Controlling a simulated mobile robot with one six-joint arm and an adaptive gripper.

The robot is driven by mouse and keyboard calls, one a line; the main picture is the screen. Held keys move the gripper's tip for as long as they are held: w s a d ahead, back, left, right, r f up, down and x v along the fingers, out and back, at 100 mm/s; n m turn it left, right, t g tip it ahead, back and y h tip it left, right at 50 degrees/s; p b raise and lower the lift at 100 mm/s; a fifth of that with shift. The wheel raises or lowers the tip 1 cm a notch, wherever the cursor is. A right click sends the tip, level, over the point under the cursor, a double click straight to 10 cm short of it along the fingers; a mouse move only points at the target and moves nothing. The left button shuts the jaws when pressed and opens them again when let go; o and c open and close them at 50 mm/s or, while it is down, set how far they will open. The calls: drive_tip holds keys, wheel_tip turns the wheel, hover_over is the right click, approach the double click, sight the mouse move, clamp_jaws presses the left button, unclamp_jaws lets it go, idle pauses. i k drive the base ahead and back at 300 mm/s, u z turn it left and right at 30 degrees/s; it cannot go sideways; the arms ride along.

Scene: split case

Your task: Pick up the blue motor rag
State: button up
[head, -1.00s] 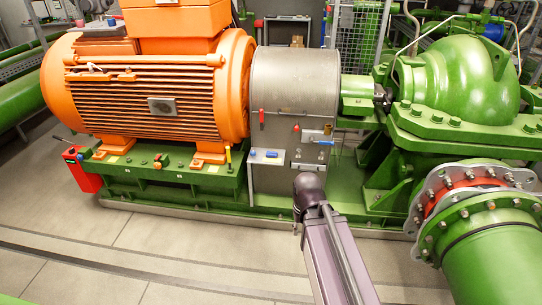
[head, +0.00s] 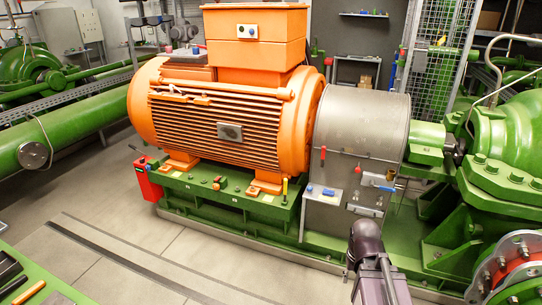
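I cannot make out a thing that is clearly the blue motor rag. A small blue object (head: 323,191) lies on a little tray on the front of the grey coupling housing (head: 356,127), too small to identify. Another small blue patch (head: 385,188) shows to its right on the housing. The large orange motor (head: 225,125) stands left of the housing on a green base. Part of my arm rises at the bottom centre right, in front of the housing. My gripper is not in view.
A red box (head: 147,178) stands at the motor base's left end. A green bench (head: 40,285) with dark tools is at the lower left. Open grey floor (head: 130,235) lies in front of the motor. Green pump parts (head: 510,165) fill the right side.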

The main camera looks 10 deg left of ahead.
sight(327, 192)
drive_tip(key=z, duration=0.2)
drive_tip(key=i, duration=1.6)
drive_tip(key=u, duration=0.3)
